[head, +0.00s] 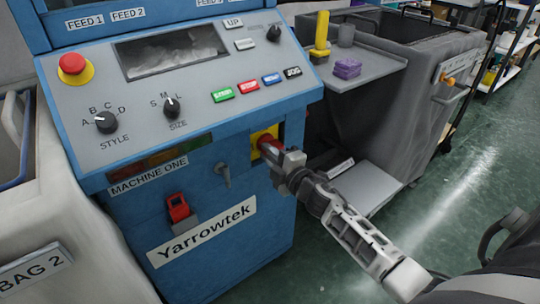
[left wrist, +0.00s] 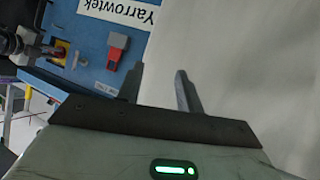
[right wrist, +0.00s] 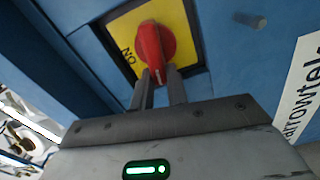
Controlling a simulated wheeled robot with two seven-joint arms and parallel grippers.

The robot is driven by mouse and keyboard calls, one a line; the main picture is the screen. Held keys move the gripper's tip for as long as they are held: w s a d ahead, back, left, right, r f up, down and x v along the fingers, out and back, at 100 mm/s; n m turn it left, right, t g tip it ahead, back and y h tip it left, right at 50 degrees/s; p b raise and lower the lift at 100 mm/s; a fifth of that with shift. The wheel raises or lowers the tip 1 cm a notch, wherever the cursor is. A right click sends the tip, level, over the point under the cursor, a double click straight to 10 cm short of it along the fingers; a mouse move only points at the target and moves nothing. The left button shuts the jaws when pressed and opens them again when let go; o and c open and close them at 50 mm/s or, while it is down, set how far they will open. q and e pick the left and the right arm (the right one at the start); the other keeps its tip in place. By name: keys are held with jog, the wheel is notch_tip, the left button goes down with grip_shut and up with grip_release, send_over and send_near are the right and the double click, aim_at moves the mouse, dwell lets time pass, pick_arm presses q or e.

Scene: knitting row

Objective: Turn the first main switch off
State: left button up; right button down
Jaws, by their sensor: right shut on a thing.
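The main switch is a red rotary knob (right wrist: 152,48) on a yellow plate (right wrist: 122,30), set in the blue front of machine one. In the right wrist view the word ON shows on the plate, left of the knob. My right gripper (right wrist: 160,78) is shut on the red knob; it also shows in the head view (head: 272,152), covering most of the knob. The yellow plate shows in the head view too (head: 262,133). My left gripper (left wrist: 160,82) is open and empty, apart from the machine front; it is not seen in the head view.
A metal handle (head: 224,174) and a red-topped part (head: 178,208) stick out of the blue panel left of the switch. A grey shelf (head: 375,75) with a purple stack (head: 347,68) is at right. A pale bag (head: 85,250) stands at left.

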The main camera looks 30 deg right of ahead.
jog(key=shift+f+n+b, duration=0.25)
jog(key=shift+n+b, duration=0.05)
jog(key=shift+n, duration=0.6)
jog(key=c, duration=1.4)
grip_release()
jog(key=shift+c, duration=0.2)
jog(key=shift+o, duration=0.3)
jog(key=shift+s, duration=0.1)
